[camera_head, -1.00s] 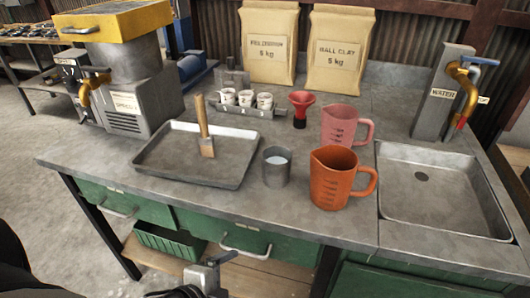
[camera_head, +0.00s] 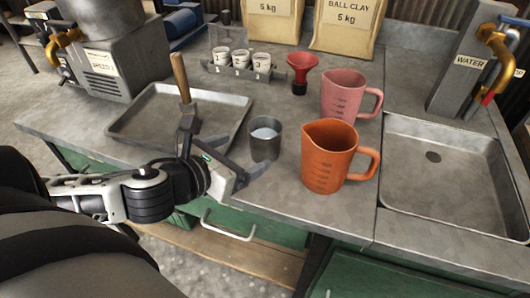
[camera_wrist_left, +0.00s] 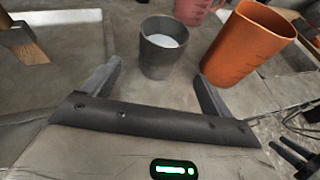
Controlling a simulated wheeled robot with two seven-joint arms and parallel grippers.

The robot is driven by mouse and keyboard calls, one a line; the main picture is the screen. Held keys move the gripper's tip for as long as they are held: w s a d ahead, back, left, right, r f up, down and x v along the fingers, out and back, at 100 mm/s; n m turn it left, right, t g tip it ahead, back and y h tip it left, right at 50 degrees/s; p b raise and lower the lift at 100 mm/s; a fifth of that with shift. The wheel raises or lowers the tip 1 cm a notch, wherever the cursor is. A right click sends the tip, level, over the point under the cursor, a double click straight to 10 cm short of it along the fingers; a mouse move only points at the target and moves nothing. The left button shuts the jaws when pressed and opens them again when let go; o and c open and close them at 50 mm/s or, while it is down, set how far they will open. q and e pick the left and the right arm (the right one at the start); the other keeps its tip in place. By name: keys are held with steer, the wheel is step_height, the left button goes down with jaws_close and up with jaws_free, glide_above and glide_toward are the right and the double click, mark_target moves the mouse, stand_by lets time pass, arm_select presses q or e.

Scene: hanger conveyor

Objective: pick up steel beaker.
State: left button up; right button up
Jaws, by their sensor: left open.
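The steel beaker (camera_head: 266,139) is a small grey cup with white contents, standing upright on the bench between the metal tray and the orange jug. My left gripper (camera_head: 226,150) is open at the beaker's near left side, close to the bench front. In the left wrist view the beaker (camera_wrist_left: 164,48) stands just beyond the gap between the open fingers (camera_wrist_left: 158,84), with nothing held. My right gripper does not show.
An orange jug (camera_head: 327,156) stands close right of the beaker, with a pink jug (camera_head: 343,93) behind it. A metal tray (camera_head: 150,112) with a wooden-handled brush (camera_head: 180,77) lies left. A red funnel (camera_head: 301,70) and small cups (camera_head: 241,59) stand behind. A sink (camera_head: 440,170) is at right.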

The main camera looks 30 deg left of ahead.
mark_target(254, 147)
arm_select(q)
steer(key=b+x, duration=0.2)
steer(key=shift+w+f, duration=0.2)
steer(key=shift+f, duration=0.2)
steer(key=shift+r+b+x, duration=0.2)
steer(key=shift+b+x, duration=0.85)
steer(key=shift+b, duration=0.3)
steer(key=shift+x, duration=2.25)
steer(key=shift+r, duration=0.2)
steer(key=c, duration=1.2)
